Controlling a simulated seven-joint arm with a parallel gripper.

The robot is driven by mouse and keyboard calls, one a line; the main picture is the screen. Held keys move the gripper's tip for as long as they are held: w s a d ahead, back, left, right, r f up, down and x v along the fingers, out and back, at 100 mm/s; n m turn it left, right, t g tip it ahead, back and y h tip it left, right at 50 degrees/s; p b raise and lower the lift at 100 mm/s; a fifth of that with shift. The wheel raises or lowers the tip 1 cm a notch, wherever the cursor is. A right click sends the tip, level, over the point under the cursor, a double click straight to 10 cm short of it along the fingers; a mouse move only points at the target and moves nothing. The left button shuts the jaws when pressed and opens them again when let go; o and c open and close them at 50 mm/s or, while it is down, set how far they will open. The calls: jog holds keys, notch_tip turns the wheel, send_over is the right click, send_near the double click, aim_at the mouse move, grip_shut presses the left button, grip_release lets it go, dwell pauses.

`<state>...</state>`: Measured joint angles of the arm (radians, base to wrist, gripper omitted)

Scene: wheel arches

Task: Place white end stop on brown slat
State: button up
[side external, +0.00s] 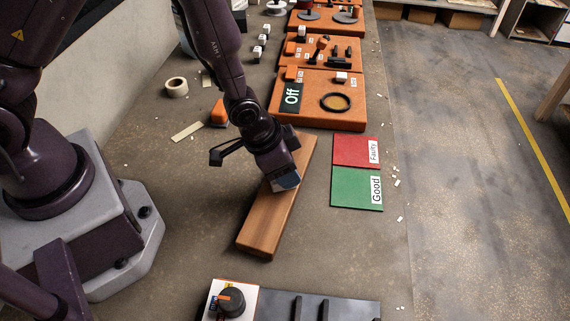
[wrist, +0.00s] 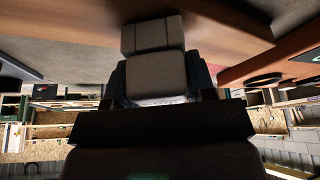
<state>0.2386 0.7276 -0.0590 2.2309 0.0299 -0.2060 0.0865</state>
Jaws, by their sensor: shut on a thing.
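The brown slat (side external: 267,220) lies at a slant on the bench in the side external view. My gripper (side external: 285,181) is low over the slat's middle, pointing down, and hides part of it. In the wrist view my gripper (wrist: 157,80) is shut on the white end stop (wrist: 153,72), a pale stepped block between two dark fingers. Only a small pale patch of the end stop shows in the side external view. In the wrist view the brown slat (wrist: 75,35) fills the top, close to the end stop's far end. I cannot tell whether they touch.
A red Faulty pad (side external: 350,151) and a green Good pad (side external: 350,188) lie to the right. An orange board (side external: 335,118) with an Off sign stands behind. A black panel with a knob (side external: 231,302) is in front. Bare bench surrounds the slat's near end.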

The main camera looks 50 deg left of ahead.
jog(key=shift+f, duration=0.15)
jog(key=o, duration=0.9)
jog(key=shift+o, duration=0.2)
jog(key=s+a+r+n, duration=0.1)
jog(key=s+a+r, duration=0.1)
jog(key=r, duration=0.6)
jog(key=s+a+r+t+y, duration=0.1)
jog(key=s+a+r, duration=0.15)
jog(key=r, duration=0.45)
jog(key=s+a+r+n, duration=0.1)
jog(key=s+a+r, duration=0.15)
jog(key=r, duration=0.55)
jog(key=s+a+r+n, duration=0.2)
jog(key=s+a+r, duration=0.2)
jog(key=s+r, duration=0.3)
jog(key=shift+s+r+t+y, duration=0.3)
jog(key=shift+s+y, duration=0.1)
jog(key=shift+s, duration=0.25)
jog(key=shift+a, duration=0.1)
